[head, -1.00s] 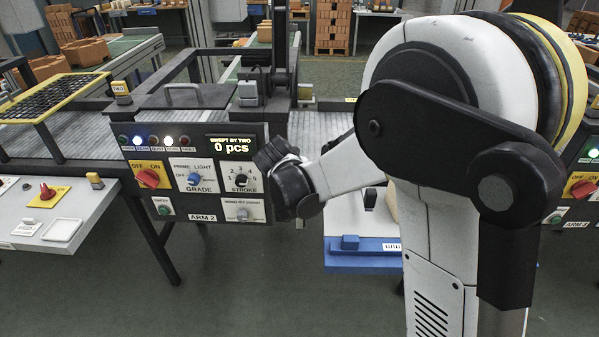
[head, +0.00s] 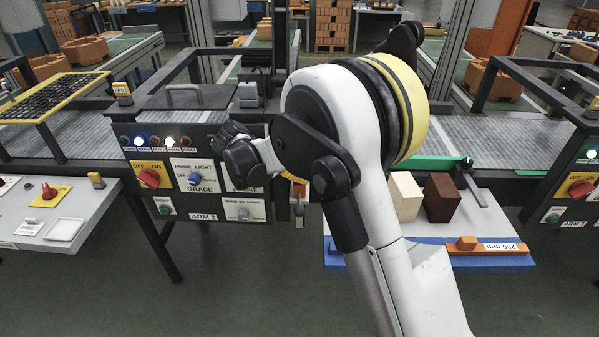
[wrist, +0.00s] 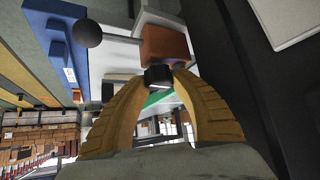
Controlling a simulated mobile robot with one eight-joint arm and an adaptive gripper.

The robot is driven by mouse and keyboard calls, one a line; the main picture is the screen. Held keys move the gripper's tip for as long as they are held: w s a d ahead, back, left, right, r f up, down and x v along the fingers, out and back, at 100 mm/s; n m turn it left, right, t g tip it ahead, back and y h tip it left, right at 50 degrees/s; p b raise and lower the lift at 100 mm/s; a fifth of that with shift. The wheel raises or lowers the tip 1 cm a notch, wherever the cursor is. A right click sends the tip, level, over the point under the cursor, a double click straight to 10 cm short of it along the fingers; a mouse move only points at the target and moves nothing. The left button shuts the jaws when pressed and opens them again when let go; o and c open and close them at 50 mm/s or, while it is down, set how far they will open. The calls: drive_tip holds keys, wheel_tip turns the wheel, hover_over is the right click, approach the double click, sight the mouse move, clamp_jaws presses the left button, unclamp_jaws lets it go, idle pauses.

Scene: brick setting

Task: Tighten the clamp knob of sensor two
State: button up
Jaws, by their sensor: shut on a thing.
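In the wrist view the two ribbed yellow fingers of my gripper (wrist: 161,78) close in on a small black knob (wrist: 157,73) with a pale end. The fingertips meet its sides, so my gripper is shut on it. In the head view my arm covers most of the gripper; only a bit of an orange finger (head: 292,179) shows, right of the ARM 2 panel (head: 207,216). A small grey bracket (head: 299,212) hangs just below there. The knob is hidden in the head view, and I cannot read a sensor label on it.
The panel carries a red switch (head: 149,179) and dials, partly covered by my wrist. At right, a cream block (head: 404,196) and a dark brown block (head: 441,197) stand on a white table with a blue edge (head: 350,260). A yellow TWO tag (head: 122,90) stands at left.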

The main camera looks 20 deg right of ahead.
drive_tip(key=shift+s+f, duration=0.1)
idle(0.3)
drive_tip(key=o, duration=1.2)
